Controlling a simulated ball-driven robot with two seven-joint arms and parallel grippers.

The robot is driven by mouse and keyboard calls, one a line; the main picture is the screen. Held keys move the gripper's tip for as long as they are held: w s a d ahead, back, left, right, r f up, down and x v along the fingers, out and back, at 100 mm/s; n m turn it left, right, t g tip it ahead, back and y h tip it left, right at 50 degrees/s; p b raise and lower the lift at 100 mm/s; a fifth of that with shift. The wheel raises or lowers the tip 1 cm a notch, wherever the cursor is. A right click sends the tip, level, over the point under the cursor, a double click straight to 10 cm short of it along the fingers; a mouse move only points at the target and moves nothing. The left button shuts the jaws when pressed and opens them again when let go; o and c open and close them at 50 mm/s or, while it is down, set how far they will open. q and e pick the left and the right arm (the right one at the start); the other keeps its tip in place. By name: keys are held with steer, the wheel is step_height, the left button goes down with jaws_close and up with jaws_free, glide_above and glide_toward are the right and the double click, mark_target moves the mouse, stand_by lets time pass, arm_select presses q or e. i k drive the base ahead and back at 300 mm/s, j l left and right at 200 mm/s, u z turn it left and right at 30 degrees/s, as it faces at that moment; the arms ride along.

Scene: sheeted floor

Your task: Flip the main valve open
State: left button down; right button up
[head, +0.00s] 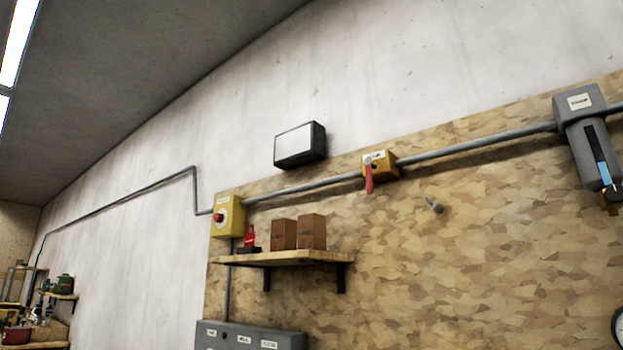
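The valve is a yellow block (391,158) with a small white label, set in the grey pipe on the wall board. Its red lever (368,178) hangs straight down from the block, across the line of the pipe. Neither of my grippers shows in the head view, so where they are relative to the valve cannot be told.
A yellow box with a red button (226,215) sits left on the pipe (470,144). Below is a wooden shelf (285,257) with two brown boxes (297,232). A grey filter unit (588,140) hangs at right. The board around the lever is mostly clear, with a small peg (434,206).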

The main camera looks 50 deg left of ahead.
mark_target(369, 165)
steer(key=u, duration=1.35)
